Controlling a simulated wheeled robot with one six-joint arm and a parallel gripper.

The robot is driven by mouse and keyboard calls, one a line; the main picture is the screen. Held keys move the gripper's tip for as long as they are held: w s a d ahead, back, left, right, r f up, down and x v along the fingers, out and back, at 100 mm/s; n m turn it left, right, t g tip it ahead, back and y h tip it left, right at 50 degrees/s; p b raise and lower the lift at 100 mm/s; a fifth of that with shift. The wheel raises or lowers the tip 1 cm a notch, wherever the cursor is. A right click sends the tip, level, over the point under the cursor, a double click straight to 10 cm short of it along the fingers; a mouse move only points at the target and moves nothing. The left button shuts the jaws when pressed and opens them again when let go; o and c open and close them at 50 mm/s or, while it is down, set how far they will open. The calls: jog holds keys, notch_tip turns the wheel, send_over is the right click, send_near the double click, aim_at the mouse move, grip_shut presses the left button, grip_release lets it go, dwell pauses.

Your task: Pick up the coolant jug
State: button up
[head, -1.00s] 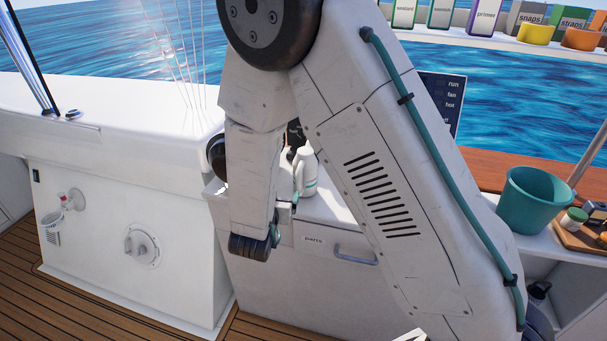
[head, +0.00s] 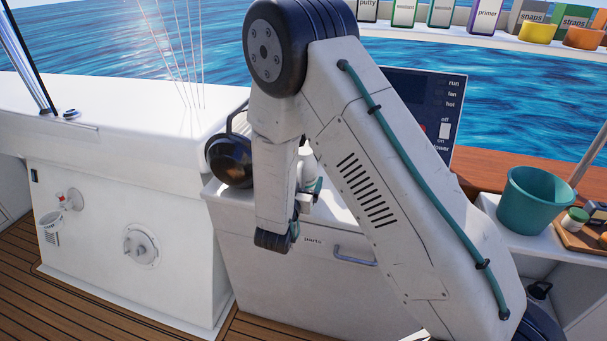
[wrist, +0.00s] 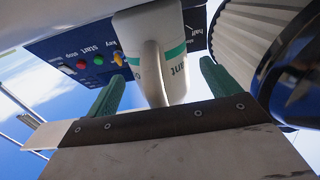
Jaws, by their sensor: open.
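The coolant jug (wrist: 176,52) is white with a teal band and partly readable lettering. In the wrist view it stands between my two green fingers, its pale handle facing me. In the head view the jug (head: 308,160) is mostly hidden behind my arm, on the white counter. My gripper (wrist: 162,76) is open, with one finger to each side of the jug's handle; I cannot tell whether either touches it. In the head view my gripper (head: 310,190) is low by the counter's front edge, partly hidden by my wrist.
A dark round kettle-like thing (head: 230,160) stands left of my forearm. A control panel (head: 440,110) rises behind the counter. In the wrist view a large ribbed cylinder (wrist: 265,45) is close on the right. A teal bucket (head: 535,200) stands on the right shelf.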

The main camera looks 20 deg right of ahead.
jog(key=c, duration=1.3)
jog(key=shift+c, duration=0.8)
jog(key=shift+r, duration=0.1)
